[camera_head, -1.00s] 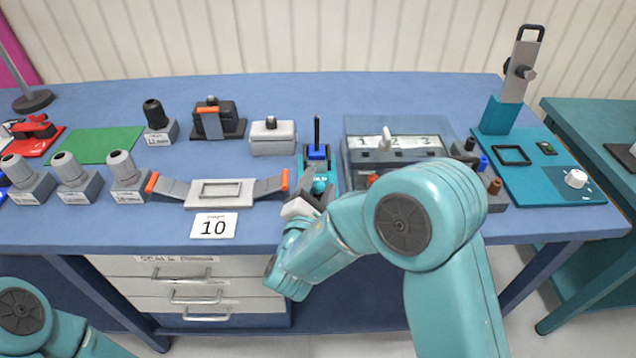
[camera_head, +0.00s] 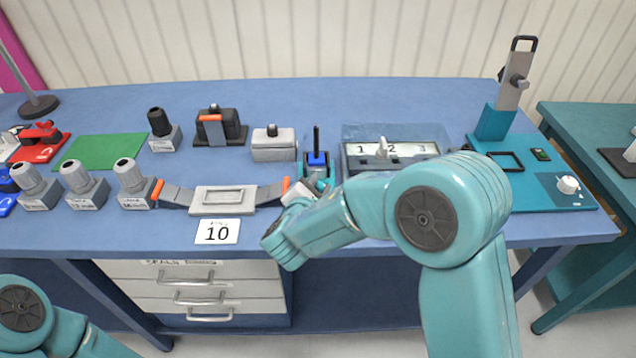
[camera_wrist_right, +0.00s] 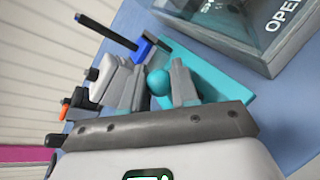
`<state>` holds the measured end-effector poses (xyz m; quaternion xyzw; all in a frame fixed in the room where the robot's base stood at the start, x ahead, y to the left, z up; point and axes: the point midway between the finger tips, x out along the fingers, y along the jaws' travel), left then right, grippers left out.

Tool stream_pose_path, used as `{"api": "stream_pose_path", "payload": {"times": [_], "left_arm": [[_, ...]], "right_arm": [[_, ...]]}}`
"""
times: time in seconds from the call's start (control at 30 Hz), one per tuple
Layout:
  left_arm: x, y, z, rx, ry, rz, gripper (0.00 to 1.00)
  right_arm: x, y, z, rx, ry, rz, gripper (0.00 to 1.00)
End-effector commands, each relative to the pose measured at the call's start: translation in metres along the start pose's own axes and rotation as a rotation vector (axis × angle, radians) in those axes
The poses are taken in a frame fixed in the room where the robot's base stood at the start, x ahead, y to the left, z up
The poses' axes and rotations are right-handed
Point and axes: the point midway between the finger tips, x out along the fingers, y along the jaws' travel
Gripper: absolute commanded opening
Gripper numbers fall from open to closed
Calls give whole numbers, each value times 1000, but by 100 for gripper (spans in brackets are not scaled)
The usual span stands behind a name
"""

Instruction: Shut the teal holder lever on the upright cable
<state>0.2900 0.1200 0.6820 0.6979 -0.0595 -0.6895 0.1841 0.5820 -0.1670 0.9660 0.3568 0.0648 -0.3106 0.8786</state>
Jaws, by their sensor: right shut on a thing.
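The teal holder (camera_head: 307,171) stands on the blue bench with a blue block (camera_head: 317,158) on it. The black cable (camera_head: 317,138) rises upright from that block. In the right wrist view the teal base (camera_wrist_right: 232,82), the blue block (camera_wrist_right: 143,48) and the cable (camera_wrist_right: 104,31) show beyond my fingers. My right gripper (camera_wrist_right: 157,85) is shut on the teal ball knob (camera_wrist_right: 159,82) of the lever, one grey finger on each side. The lever's shaft is mostly hidden by the gripper. My left gripper is out of view.
A tray with numbered slots (camera_head: 394,150) stands close right of the holder. A grey box (camera_head: 273,150) is at the back left.

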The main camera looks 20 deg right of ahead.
Motion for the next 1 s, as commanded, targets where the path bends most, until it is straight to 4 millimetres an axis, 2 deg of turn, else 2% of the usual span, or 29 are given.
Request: {"api": "stream_pose_path", "payload": {"times": [0.03,0.5,0.7,1.0], "left_arm": [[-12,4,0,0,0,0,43],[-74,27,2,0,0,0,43],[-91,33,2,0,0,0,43],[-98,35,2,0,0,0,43]], "right_arm": [[0,5,6,-9,29,-29,0],[16,11,5,-104,281,-271,0],[21,9,2,-126,339,-328,0],[24,8,-2,-140,371,-358,0]]}}
